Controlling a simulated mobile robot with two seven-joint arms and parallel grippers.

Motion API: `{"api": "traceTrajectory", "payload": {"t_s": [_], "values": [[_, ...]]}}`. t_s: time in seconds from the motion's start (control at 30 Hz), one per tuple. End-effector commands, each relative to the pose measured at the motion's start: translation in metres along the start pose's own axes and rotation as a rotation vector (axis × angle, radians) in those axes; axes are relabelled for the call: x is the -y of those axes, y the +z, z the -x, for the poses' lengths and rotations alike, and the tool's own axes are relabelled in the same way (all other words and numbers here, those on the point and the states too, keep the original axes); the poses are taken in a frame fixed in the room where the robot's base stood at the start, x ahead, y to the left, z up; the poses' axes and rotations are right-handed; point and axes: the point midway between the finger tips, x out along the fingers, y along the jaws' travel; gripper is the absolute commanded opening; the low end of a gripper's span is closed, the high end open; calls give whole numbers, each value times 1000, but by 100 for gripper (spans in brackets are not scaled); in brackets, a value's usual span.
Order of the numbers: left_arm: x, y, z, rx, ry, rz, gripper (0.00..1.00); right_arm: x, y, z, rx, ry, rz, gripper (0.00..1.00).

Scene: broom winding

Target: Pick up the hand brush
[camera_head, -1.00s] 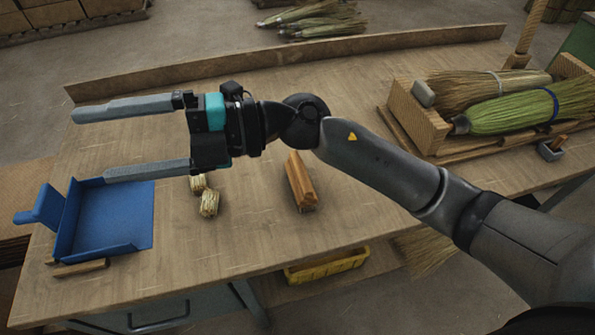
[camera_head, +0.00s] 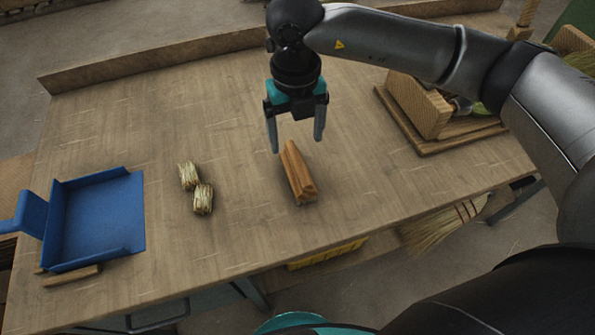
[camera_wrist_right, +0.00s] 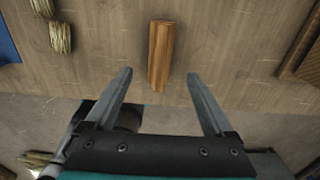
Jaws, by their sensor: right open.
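The hand brush seems to be the brown wooden block (camera_head: 299,176) lying on the workbench near its front edge; no bristles show. It also shows in the right wrist view (camera_wrist_right: 161,52), upright in the picture between the lines of the fingers. My right gripper (camera_head: 297,146) is open and empty, pointing down above the far end of the block. In the right wrist view, the right gripper's fingers (camera_wrist_right: 160,73) stand either side of the block's near end, apart from it. My left gripper is not in view.
A blue dustpan (camera_head: 97,220) lies at the left of the bench (camera_head: 150,130), with a wooden stick (camera_head: 71,275) by it. Two straw bundles (camera_head: 203,199) lie between dustpan and block. A wooden holder (camera_head: 420,105) stands at the right. A raised board runs along the back.

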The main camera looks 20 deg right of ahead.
Motion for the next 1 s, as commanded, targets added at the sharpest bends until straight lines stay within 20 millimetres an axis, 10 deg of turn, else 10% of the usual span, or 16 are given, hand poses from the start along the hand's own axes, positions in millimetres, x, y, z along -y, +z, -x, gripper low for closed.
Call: {"api": "traceTrajectory", "payload": {"t_s": [0.23, 1.0], "values": [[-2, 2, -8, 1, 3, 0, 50, -1, -1, -50, -2, 2, 2, 88], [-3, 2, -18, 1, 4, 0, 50, 1, -4, -113, 0, 5, 4, 88]]}}
